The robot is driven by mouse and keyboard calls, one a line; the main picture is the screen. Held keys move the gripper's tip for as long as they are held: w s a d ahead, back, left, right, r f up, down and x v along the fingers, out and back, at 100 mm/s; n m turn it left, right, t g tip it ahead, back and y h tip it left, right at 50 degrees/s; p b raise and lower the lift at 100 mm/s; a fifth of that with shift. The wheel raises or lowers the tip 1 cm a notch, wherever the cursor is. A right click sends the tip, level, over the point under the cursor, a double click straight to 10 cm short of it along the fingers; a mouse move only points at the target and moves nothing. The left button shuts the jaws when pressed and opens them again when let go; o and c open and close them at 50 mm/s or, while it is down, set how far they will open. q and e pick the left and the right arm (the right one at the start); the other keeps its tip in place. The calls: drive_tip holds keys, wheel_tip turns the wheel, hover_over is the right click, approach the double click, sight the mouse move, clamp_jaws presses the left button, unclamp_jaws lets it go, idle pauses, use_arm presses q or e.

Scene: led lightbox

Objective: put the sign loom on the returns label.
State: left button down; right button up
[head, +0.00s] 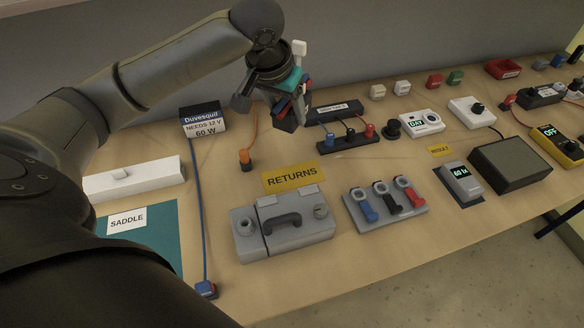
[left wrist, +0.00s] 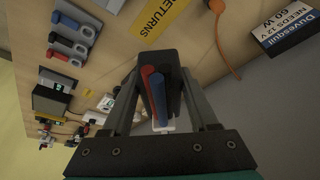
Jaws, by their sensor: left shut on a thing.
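My left gripper (head: 290,110) hangs above the back of the bench in the head view, shut on a small bundle of red and blue strips, which looks like the sign loom. In the left wrist view the loom (left wrist: 154,92) shows as red and blue strips between the fingers, with a white piece near its lower end. Dark finger parts hide some of it. The returns label (head: 290,177) is a yellow strip reading RETURNS, flat on the bench and nearer the front than the gripper. It also shows in the left wrist view (left wrist: 160,14). My right gripper is out of view.
A grey latched box (head: 285,237) stands just in front of the label. A grey block with coloured levers (head: 385,205) is to its right. A black terminal strip (head: 347,143) and an orange plug (head: 246,160) with its cable lie behind. The label's surface looks clear.

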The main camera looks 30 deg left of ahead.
use_arm(q)
wheel_tip(320, 180, down, 20)
drive_tip(key=b, duration=0.3)
drive_tip(key=shift+w+r, duration=0.1)
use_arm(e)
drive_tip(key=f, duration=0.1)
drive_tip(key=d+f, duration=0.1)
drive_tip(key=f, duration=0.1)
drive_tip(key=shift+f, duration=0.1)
use_arm(q)
drive_tip(key=shift+c, duration=0.8)
unclamp_jaws()
drive_tip(key=shift+f, duration=0.2)
drive_tip(key=shift+r, duration=0.15)
drive_tip(key=p+v, duration=0.2)
drive_tip(key=v, duration=1)
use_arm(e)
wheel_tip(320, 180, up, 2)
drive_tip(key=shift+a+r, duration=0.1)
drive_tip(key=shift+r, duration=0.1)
use_arm(q)
drive_tip(key=shift+d, duration=0.1)
